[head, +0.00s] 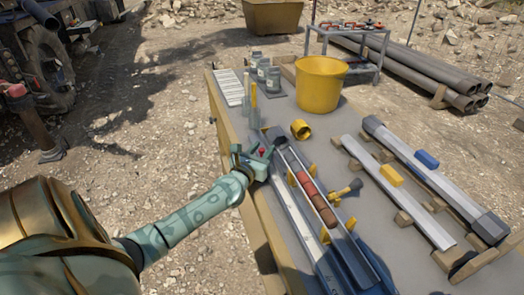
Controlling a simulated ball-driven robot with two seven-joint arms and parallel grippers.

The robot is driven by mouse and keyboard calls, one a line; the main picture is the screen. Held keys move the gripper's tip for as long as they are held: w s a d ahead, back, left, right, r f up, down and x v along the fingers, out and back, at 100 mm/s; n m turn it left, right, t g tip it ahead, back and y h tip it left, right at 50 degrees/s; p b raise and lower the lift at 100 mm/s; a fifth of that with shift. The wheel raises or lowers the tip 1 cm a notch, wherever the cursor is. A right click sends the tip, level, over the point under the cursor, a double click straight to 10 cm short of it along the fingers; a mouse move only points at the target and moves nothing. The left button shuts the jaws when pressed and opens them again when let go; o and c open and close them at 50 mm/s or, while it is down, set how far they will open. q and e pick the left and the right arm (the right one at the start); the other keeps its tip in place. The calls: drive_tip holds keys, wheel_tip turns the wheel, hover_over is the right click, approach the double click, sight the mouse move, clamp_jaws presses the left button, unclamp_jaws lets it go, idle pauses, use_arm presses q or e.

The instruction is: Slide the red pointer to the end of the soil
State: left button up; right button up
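A split tube (285,199) lies along the bench's left side, with a reddish-brown soil core (308,186) in its channel. The core has lighter and darker lengths, and yellow clips stand beside it. A small red piece, probably the red pointer (262,152), shows at the tube's far end, right by my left gripper (256,156). The gripper's pale green fingers are around or beside this piece. It is too small to tell whether they are shut on it. My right gripper is not in view.
A yellow bucket (320,85), a yellow ring (300,129) and several jars (262,70) stand farther back on the bench (365,216). A yellow-handled tool (347,189) lies right of the tube. Two long pale tubes with a yellow block (391,175) and a blue block (427,159) rest on wooden supports at right.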

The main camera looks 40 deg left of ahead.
sight(271, 178)
use_arm(q)
clamp_jaws()
drive_tip(key=s+d+p, duration=0.1)
drive_tip(key=d, duration=0.1)
drive_tip(key=s+d, duration=0.1)
drive_tip(key=d, duration=0.1)
drive_tip(key=s+d+p, duration=0.1)
drive_tip(key=d, duration=0.2)
drive_tip(key=shift+s+r+p, duration=0.15)
drive_tip(key=shift+s+p, duration=0.15)
drive_tip(key=shift+s, duration=0.05)
drive_tip(key=shift+s+d, duration=0.2)
drive_tip(key=shift+d, duration=0.2)
unclamp_jaws()
drive_tip(key=v, duration=1.6)
drive_tip(key=shift+s, duration=0.15)
